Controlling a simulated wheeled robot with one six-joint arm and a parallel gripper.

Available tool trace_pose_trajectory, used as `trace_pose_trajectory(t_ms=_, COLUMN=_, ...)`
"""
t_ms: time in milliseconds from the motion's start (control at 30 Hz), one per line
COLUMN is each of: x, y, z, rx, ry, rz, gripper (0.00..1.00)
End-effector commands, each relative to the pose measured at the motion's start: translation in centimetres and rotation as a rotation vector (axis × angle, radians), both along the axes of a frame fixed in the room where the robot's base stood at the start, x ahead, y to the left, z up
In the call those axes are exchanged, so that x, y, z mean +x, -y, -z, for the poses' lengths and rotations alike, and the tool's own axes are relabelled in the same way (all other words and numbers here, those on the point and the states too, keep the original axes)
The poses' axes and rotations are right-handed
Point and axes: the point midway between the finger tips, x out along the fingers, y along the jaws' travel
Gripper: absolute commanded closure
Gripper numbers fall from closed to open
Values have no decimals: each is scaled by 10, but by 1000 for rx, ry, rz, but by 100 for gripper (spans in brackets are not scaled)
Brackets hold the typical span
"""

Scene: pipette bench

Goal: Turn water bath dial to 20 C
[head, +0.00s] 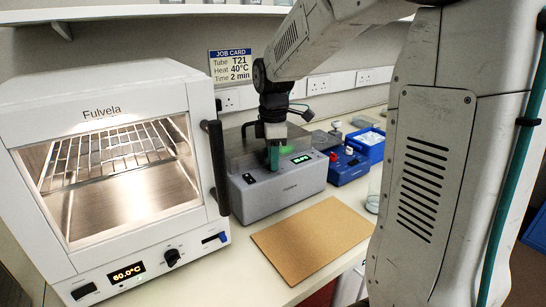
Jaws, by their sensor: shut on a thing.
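The water bath (283,198) is a grey box on the bench, right of the white oven. A small green-lit display (301,159) is on its sloped front panel; its digits are too small to read surely. My gripper (274,158) points down at the panel, just left of the display. It is shut on the water bath dial, which its fingers hide from view. Dark switches (249,178) show on the panel to the left of my gripper.
The white oven (100,88) fills the left, its display (127,273) reading 60.0°C. A brown board (312,240) lies in front of the bath. A blue device (347,167) and blue tray (368,142) stand to the right. A job card (232,65) on the wall reads T21, 40°C, 2 min.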

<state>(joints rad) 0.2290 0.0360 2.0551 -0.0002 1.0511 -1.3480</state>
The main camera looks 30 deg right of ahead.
Motion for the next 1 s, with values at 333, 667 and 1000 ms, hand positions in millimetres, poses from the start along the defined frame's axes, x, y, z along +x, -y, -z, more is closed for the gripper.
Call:
trace_pose_trajectory(t_ms=333, x=1, y=0, z=-2, rx=-1, ry=6, rz=-280, gripper=99)
trace_pose_trajectory(t_ms=667, x=2, y=0, z=-2, rx=-1, ry=6, rz=-428, gripper=99)
trace_pose_trajectory(t_ms=1000, x=2, y=0, z=-2, rx=-2, ry=5, rz=-464, gripper=98)
